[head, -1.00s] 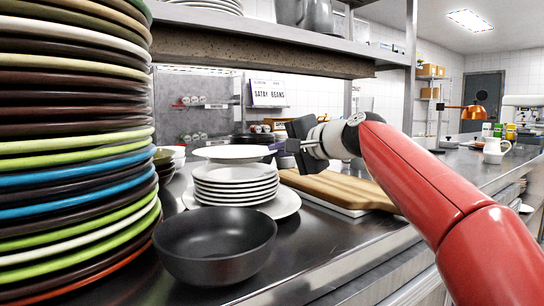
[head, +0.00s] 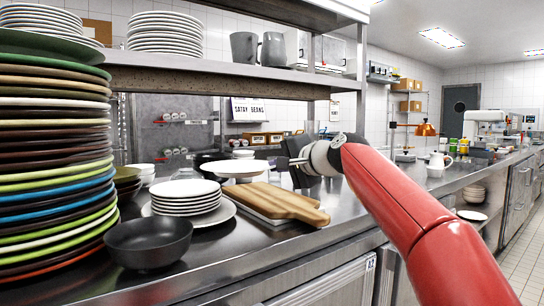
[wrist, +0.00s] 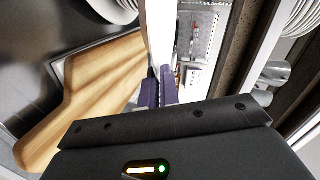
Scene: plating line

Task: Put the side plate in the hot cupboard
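The side plate (head: 237,167) is white and round, held out level to the left of my gripper (head: 291,162). In the head view it shows right of the plate stack, behind the wooden board. In the wrist view the plate (wrist: 159,35) is seen edge-on as a white strip between the purple fingertips of my gripper (wrist: 159,88), which is shut on it. A stack of similar white plates (head: 186,202) sits on a larger white plate (head: 222,216). I cannot tell for certain which unit is the hot cupboard; a steel front with a label (head: 335,287) shows under the counter.
A wooden board (head: 285,203) lies on the steel counter right of the stack. A black bowl (head: 148,243) and a tall stack of coloured plates (head: 50,150) stand at the left. A shelf (head: 220,68) with plates and jugs hangs above. Floor (head: 516,215) is clear at the right.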

